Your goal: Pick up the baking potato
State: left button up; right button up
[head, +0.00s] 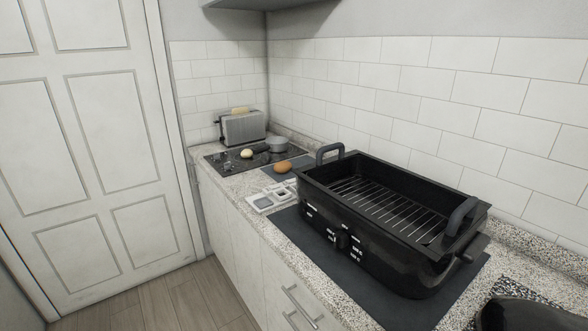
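A brown, oval, potato-like item (283,166) lies on a dark mat or board on the counter, just behind the left end of the black roaster; it looks like the baking potato. A smaller pale yellow round item (246,153) lies on the dark cooktop (228,162) further back; I cannot tell what it is. Neither of my grippers is in view.
A large open black roaster (345,240) with a wire rack stands on a dark mat (300,238). A white sectioned tray (262,202) lies near the counter's front edge. A grey pot (277,144) and a toaster (243,127) stand behind. A dark rounded object (515,314) is cut off at bottom right.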

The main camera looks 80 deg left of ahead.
aim_at(284, 167)
jog(key=u, duration=2.65)
jog(key=i+j+z, duration=0.3)
jog(key=j+z, duration=0.25)
jog(key=j, duration=0.2)
jog(key=i+j+z, duration=0.15)
jog(key=j+z, duration=0.15)
jog(key=j, duration=0.15)
jog(key=i+j+z, duration=0.1)
jog(key=j+z, duration=0.15)
jog(key=j, duration=0.2)
